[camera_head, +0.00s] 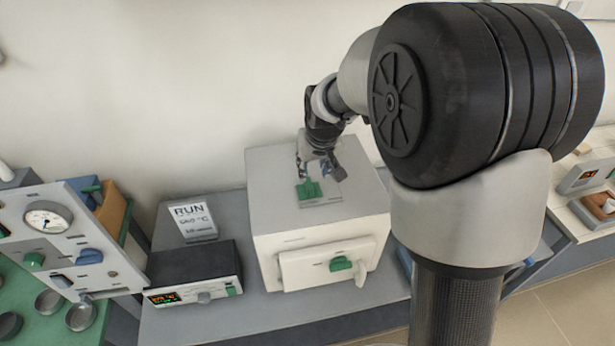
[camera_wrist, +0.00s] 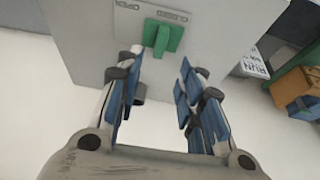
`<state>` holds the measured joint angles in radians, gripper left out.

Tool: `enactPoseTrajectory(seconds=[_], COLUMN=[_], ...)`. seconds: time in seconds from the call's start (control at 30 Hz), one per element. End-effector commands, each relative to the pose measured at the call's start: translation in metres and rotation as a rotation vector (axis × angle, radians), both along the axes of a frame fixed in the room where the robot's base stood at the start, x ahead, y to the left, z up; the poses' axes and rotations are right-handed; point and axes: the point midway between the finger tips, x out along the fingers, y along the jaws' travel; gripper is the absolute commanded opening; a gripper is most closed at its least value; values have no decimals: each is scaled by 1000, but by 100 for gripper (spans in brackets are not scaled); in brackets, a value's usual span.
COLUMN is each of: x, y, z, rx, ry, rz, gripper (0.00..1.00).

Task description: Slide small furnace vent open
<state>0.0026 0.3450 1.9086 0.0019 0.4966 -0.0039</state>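The small furnace is a pale grey box (camera_head: 285,225) on the bench, with a cream front door (camera_head: 305,264). On its top is a light vent plate (camera_head: 328,202) with a green slide knob (camera_head: 308,190) at the plate's left end. My gripper (camera_head: 320,172) is above the furnace top by the knob. In the wrist view its blue-padded fingers (camera_wrist: 162,72) are apart, with nothing between them, and the knob lies just beyond the tips.
A black controller box (camera_head: 195,268) and a RUN card (camera_head: 193,220) stand left of the furnace. A gauge panel (camera_head: 60,240) is farther left. The furnace door has a green handle (camera_head: 341,263). The white wall is close behind the furnace.

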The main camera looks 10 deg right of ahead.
Motion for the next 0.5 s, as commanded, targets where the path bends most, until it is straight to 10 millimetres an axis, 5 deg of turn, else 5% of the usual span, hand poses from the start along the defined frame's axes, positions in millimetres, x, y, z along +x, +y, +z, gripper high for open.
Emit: enactPoseTrajectory(seconds=[0.3,0.5], x=[26,37], y=[0,0], z=[-65,-90], rx=[0,0], ry=[3,0], rz=[0,0], gripper=[35,35])
